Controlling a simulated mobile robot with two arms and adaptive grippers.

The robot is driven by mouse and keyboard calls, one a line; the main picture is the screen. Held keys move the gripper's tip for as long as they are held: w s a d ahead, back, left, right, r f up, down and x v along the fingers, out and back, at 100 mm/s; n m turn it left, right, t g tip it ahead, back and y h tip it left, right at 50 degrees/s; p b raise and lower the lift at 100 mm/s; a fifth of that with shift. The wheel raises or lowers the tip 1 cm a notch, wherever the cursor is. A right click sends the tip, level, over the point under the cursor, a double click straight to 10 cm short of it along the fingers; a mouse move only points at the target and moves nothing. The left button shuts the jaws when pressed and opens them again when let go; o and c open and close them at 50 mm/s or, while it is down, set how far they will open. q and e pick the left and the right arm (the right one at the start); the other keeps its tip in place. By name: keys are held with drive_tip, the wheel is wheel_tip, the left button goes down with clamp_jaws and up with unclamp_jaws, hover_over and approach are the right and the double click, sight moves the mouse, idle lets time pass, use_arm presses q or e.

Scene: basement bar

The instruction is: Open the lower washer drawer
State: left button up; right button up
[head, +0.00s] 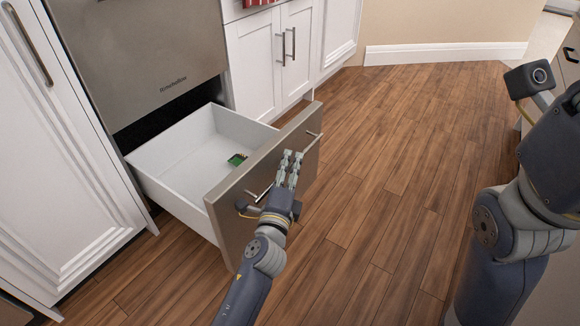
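The lower washer drawer (225,225) is pulled well out from under the steel washer front (140,55). Its inside is white, and a small green item (237,159) lies in it. A bar handle (312,142) runs across the steel front of the drawer. My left gripper (291,160) is at the drawer front, by the middle of the handle. Its fingers point up and away, close together. Whether they grip the bar cannot be made out. My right arm shows at the right edge, and its gripper is out of the picture.
White cabinets stand left (60,150) and right (270,55) of the washer. The wooden floor (400,150) in front and to the right is clear. A white baseboard (445,53) runs along the back wall.

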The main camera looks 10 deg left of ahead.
use_arm(q)
drive_tip(key=s, duration=0.7)
drive_tip(key=shift+s+f, duration=0.2)
drive_tip(key=shift+f, duration=0.1)
